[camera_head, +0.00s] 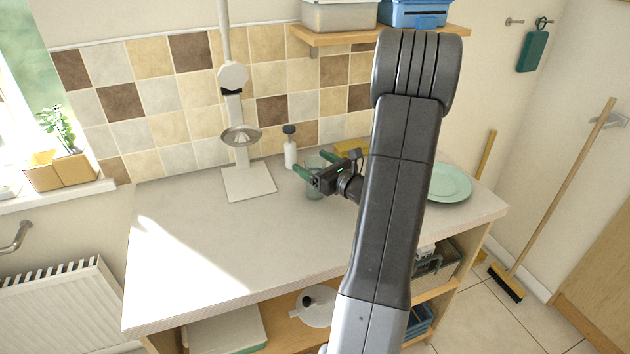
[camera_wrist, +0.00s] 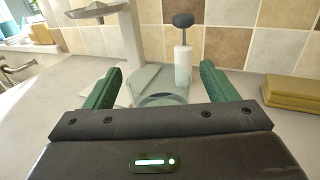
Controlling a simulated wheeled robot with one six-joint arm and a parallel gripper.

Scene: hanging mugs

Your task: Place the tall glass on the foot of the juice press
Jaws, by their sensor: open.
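The juice press (camera_head: 235,110) stands at the back of the counter, with a square white foot (camera_head: 250,186), a metal bowl and a raised lever. Its bowl also shows in the wrist view (camera_wrist: 97,10). The tall glass (camera_head: 314,191) is clear and upright on the counter, right of the foot and apart from it. My gripper (camera_head: 312,165) is open, with one green finger on each side of the glass. In the wrist view the glass (camera_wrist: 162,99) lies between the fingers, its lower part hidden by my gripper body.
A white bottle with a dark top (camera_head: 290,150) stands just behind the glass. A yellow block (camera_head: 350,147) lies by the wall. A pale green plate (camera_head: 450,184) is at the right, partly behind my arm. The counter's front left (camera_head: 190,250) is clear.

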